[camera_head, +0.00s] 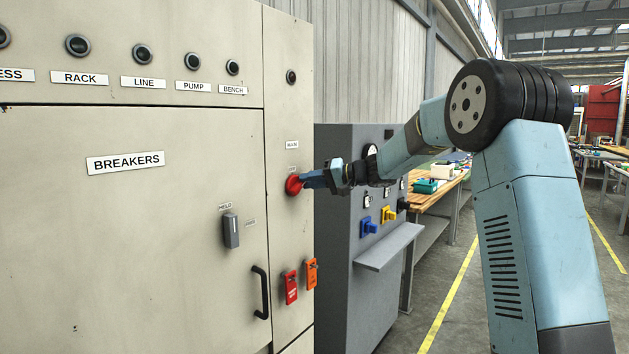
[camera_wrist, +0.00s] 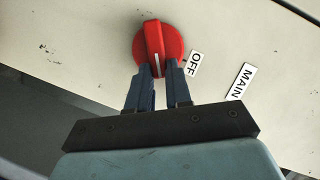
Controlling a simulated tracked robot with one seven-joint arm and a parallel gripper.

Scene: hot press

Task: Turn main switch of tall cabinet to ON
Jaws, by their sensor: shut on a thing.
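The main switch is a red rotary knob (camera_wrist: 158,40) on a round red base in the wrist view, with a white pointer line on its grip. The line runs toward my gripper and is turned well away from the OFF label (camera_wrist: 195,63). The MAIN label (camera_wrist: 241,81) is beyond it. No ON label is visible. My gripper (camera_wrist: 159,70) is shut on the knob's grip, one dark blue finger on each side. In the head view the red knob (camera_head: 293,186) sits on the right strip of the tall cabinet (camera_head: 200,200), with my gripper (camera_head: 304,183) at it from the right.
Below the switch hang red (camera_head: 291,288) and orange (camera_head: 311,273) tags. A grey HELD lever (camera_head: 231,231) and black door handle (camera_head: 261,292) are to the left. A grey cabinet with a shelf (camera_head: 389,247) stands close on the right, under my arm.

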